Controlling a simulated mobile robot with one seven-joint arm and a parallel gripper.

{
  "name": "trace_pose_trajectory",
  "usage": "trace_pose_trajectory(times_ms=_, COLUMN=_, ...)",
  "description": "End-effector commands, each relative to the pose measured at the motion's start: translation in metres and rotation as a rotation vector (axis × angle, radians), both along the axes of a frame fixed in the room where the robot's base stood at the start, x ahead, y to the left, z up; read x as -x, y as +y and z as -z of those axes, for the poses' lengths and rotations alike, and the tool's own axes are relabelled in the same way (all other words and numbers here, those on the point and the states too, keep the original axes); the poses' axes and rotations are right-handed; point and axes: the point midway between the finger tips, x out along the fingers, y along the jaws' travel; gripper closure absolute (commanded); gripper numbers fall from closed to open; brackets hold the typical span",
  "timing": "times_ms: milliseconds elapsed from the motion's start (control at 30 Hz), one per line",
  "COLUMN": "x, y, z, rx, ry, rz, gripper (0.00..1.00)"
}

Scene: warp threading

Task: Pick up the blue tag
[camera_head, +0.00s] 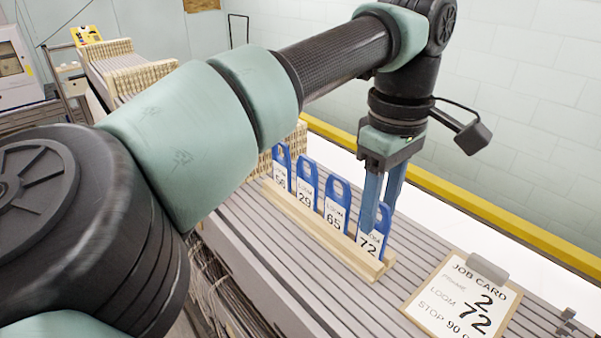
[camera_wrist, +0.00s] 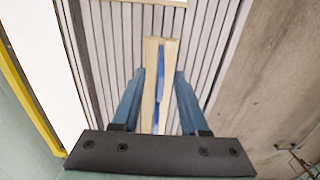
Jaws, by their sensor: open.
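Several blue tags stand upright in a row in a wooden rack (camera_head: 312,222). Their white labels read 56, 29, 65 and 72. The blue tag labelled 72 (camera_head: 371,244) is at the rack's near right end, partly hidden by my fingers. My gripper (camera_head: 377,222) points down over this tag, its two blue fingers apart. In the wrist view my gripper (camera_wrist: 159,100) is open, with the rack (camera_wrist: 148,60) and the thin blue edges of the tags (camera_wrist: 160,75) between its fingers. I cannot tell whether a finger touches the tag.
A clipboard job card (camera_head: 463,298) reading loom 72 lies on the slatted surface right of the rack. A yellow rail (camera_head: 470,206) and white strip run behind. A woven-sided rack (camera_head: 125,68) stands at the back left.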

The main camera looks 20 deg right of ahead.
Motion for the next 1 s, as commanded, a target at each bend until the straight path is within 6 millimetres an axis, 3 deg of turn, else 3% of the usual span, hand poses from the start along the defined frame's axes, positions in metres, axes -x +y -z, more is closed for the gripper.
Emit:
trace_pose_trajectory(times_ms=367, x=0.010, y=-0.002, z=0.046, rx=0.000, ry=0.004, rz=0.000, gripper=0.56)
trace_pose_trajectory(times_ms=633, x=0.009, y=-0.002, z=0.052, rx=0.002, ry=0.000, rz=0.000, gripper=0.56)
trace_pose_trajectory(times_ms=667, x=0.009, y=-0.002, z=0.052, rx=0.002, ry=0.000, rz=0.000, gripper=0.58)
trace_pose_trajectory(times_ms=900, x=0.009, y=-0.002, z=0.052, rx=0.001, ry=0.001, rz=0.000, gripper=1.00)
trace_pose_trajectory(times_ms=1000, x=0.009, y=-0.002, z=0.051, rx=0.001, ry=0.001, rz=0.001, gripper=1.00)
